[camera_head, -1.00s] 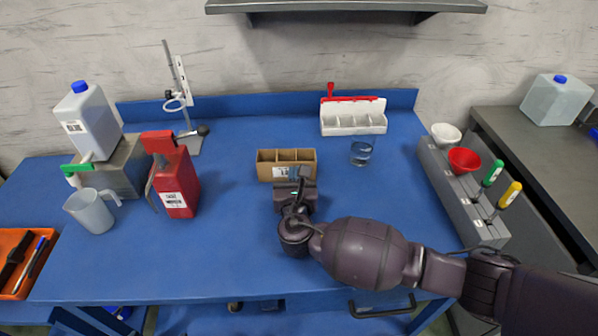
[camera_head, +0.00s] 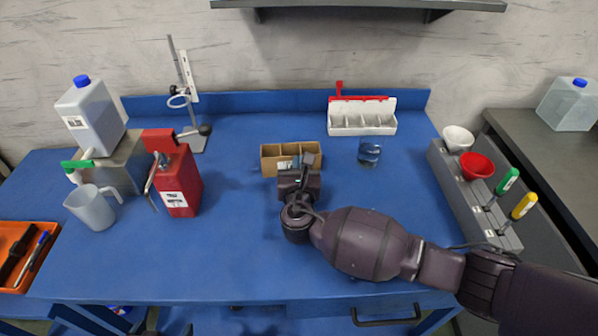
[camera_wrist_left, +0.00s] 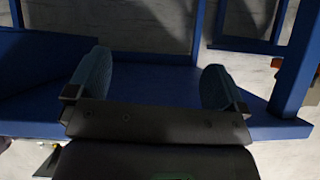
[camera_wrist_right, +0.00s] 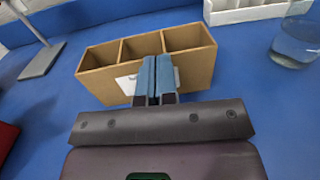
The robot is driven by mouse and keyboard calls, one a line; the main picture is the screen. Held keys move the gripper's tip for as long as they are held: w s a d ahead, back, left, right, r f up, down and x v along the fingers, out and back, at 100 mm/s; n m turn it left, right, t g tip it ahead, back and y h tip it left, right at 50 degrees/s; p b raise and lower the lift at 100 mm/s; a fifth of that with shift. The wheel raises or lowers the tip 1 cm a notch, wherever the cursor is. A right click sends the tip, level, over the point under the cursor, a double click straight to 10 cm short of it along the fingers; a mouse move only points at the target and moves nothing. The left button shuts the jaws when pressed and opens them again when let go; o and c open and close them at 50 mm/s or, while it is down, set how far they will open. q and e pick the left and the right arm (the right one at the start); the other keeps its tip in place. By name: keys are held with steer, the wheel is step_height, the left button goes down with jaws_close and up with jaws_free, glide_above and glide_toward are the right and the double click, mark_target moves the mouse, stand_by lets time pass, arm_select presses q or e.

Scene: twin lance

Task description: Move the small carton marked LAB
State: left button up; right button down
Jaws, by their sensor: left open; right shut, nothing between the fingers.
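The small brown carton (camera_head: 271,166) has three open, empty-looking compartments and stands upright mid-table. Its white front label shows in the right wrist view (camera_wrist_right: 127,84); the marking is partly hidden and unreadable. My right gripper (camera_head: 308,160) is shut and empty, at the carton's front, overlapping its right part in the head view. In the right wrist view its blue fingertips (camera_wrist_right: 158,72) are together before the label; I cannot tell whether they touch the carton. My left gripper (camera_wrist_left: 155,85) is open and empty in its wrist view, outside the head view.
A white divided box (camera_head: 361,120) and a glass beaker (camera_head: 369,153) stand behind right. A red can (camera_head: 178,185), grey jug (camera_head: 91,208) and clamp stand (camera_head: 186,95) are left. A grey rack (camera_head: 455,185) with funnels is right.

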steer(key=w+b, duration=0.1)
steer(key=w, duration=0.4)
steer(key=w+b, duration=0.1)
steer(key=w, duration=0.4)
steer(key=w+b, duration=0.2)
steer(key=w, duration=0.3)
steer(key=shift+d+f, duration=0.25)
steer(key=shift+f, duration=0.1)
steer(key=shift+w+r, duration=0.1)
steer(key=shift+w, duration=0.2)
steer(key=shift+w+r, duration=0.2)
arm_select(q)
steer(key=shift+w+d+f, duration=0.15)
steer(key=shift+w+f, duration=0.25)
steer(key=shift+f, duration=0.15)
steer(key=shift+w+d+f, duration=0.1)
steer(key=shift+w+f, duration=0.25)
steer(key=shift+f, duration=0.2)
steer(key=shift+s+f, duration=0.1)
steer(key=shift+s, duration=0.05)
arm_select(e)
steer(key=shift+s+d, duration=0.1)
